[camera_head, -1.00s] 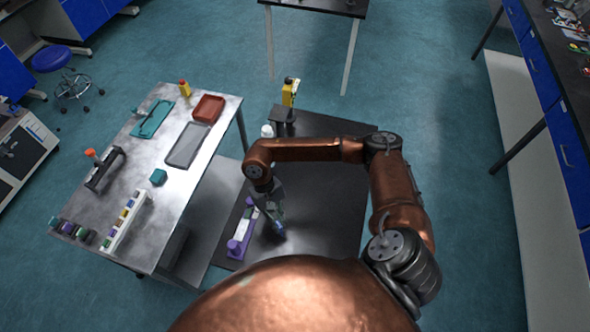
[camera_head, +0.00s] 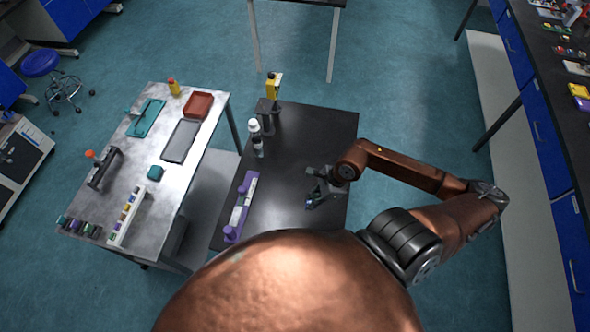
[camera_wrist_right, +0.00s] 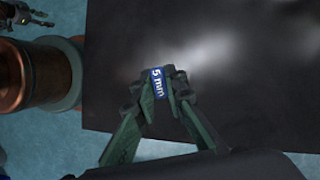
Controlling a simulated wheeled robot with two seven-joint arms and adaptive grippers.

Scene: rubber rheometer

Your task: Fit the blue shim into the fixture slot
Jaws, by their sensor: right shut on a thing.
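My right gripper (camera_head: 312,201) is over the right part of the dark table. It is shut on the blue shim (camera_head: 308,205), a small dot of blue in the head view. In the right wrist view the blue shim (camera_wrist_right: 157,83) carries a white "5 mm" label and sits between the green fingertips of my right gripper (camera_wrist_right: 160,88). A long purple and white block (camera_head: 240,207) lies on the dark table, left of the gripper and apart from it. It may be the fixture; its slot cannot be made out. My left gripper is not in the head view.
A white bottle (camera_head: 256,138) and a dark stand with a yellow top (camera_head: 270,98) are at the dark table's back left. The metal table (camera_head: 160,215) on the left holds trays and a white rack (camera_head: 127,215). The middle of the dark table (camera_head: 305,135) is clear.

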